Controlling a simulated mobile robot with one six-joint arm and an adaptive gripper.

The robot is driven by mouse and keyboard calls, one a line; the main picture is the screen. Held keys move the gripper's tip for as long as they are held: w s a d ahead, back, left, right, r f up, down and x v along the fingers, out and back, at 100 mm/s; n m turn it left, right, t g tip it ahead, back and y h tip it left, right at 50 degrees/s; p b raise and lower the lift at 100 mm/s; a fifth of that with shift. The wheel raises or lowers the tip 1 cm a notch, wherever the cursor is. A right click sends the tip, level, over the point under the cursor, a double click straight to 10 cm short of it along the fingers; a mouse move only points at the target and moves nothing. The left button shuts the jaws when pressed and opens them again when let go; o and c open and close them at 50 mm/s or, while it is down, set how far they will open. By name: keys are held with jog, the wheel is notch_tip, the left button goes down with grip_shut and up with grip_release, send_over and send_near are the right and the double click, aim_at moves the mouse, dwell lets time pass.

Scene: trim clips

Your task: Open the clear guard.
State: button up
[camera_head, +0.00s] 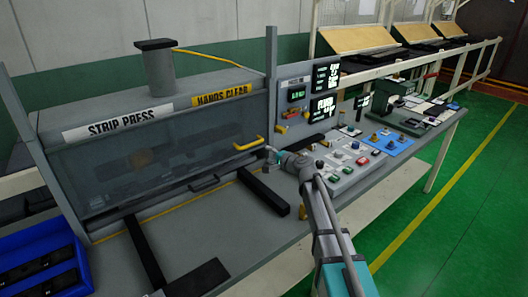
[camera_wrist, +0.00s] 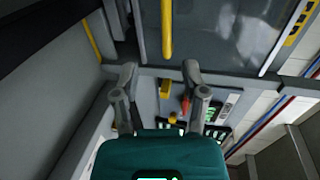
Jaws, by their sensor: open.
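The clear guard (camera_head: 165,160) is a see-through panel standing down across the front of the strip press, under the "STRIP PRESS" and "HANDS CLEAR" labels. A yellow handle (camera_head: 248,144) sits at its right end. My gripper (camera_head: 271,156) is just right of and below that handle in the head view. In the wrist view my gripper (camera_wrist: 160,68) has its two fingers spread with nothing between them. A yellow bar (camera_wrist: 167,30), which looks like the handle, lies beyond the fingertips, roughly in line with the gap. I see no contact. The guard's glassy panel (camera_wrist: 225,30) also shows there.
A control panel (camera_head: 345,160) with buttons and knobs lies right of my arm, beside lit displays (camera_head: 325,90). Dark rails (camera_head: 264,192) stick out from the press over the grey bench. A blue bin (camera_head: 40,265) stands at front left. A green machine (camera_head: 393,93) stands further right.

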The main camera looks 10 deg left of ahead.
jog(key=s+d+f+n+g+b, duration=0.1)
jog(key=s+f+n+b, duration=0.1)
jog(key=s, duration=1)
notch_tip(320, 180, down, 3)
jog(key=shift+d+r+h+b, duration=0.1)
jog(key=shift+d+h+b, duration=0.15)
jog(key=shift+b, duration=0.2)
jog(key=shift+w, duration=0.1)
jog(key=m+t+p, duration=0.1)
jog(key=m+p, duration=0.1)
jog(key=p, duration=0.2)
send_near(250, 145)
jog(key=s+d, duration=0.2)
jog(key=d, duration=0.1)
jog(key=shift+w+a, duration=0.15)
jog(key=b+x, duration=0.3)
jog(key=x, duration=1)
jog(key=shift+w+a, duration=0.25)
jog(key=shift+a, duration=0.15)
grip_shut()
